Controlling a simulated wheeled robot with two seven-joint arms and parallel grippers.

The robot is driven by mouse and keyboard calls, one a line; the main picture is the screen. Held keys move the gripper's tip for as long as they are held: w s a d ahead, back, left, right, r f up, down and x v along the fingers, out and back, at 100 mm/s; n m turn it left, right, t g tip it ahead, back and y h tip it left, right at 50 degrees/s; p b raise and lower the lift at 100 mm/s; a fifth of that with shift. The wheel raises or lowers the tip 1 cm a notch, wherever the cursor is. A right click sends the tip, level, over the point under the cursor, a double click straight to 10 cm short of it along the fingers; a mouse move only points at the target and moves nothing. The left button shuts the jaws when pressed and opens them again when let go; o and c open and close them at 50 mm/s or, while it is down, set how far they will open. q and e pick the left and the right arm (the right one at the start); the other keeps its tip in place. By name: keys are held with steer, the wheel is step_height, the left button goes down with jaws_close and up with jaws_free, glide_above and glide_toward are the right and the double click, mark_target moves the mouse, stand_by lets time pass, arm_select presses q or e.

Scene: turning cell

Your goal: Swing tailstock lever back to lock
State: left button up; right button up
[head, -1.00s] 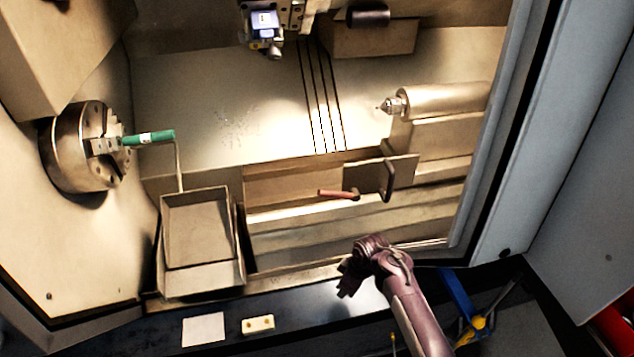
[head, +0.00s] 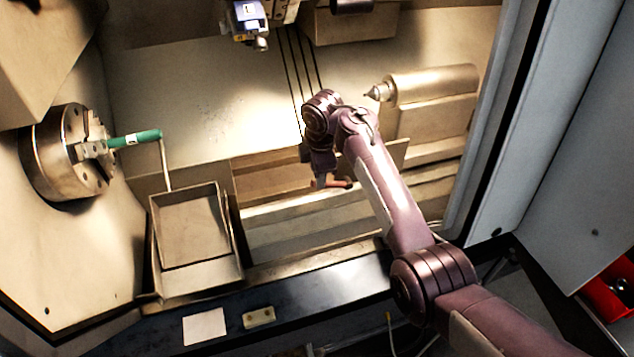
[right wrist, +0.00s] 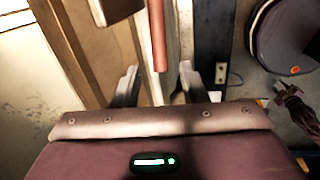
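The tailstock (head: 435,84), a pale cylinder with a pointed centre, stands at the right of the machine bed. Its lever (head: 328,184), a reddish-brown rod, lies low in front of it, roughly level and pointing left. My right gripper (head: 318,176) reaches in over the lever's left end; the arm hides part of the lever's surroundings. In the right wrist view the lever (right wrist: 158,38) comes down from the top, its end between the two fingertips. The gripper (right wrist: 160,82) is open, with a gap visible on both sides of the rod. My left gripper is not in view.
A chuck (head: 68,152) holding a green-handled key (head: 135,138) is at the left. An open tray (head: 155,222) stands at the front left. The tool turret (head: 250,20) hangs at the top. The grey door (head: 510,130) bounds the opening on the right.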

mark_target(330, 183)
steer(key=f, duration=0.2)
steer(key=w+f, duration=0.1)
steer(key=f, duration=0.2)
steer(key=shift+f, duration=0.1)
jaws_close()
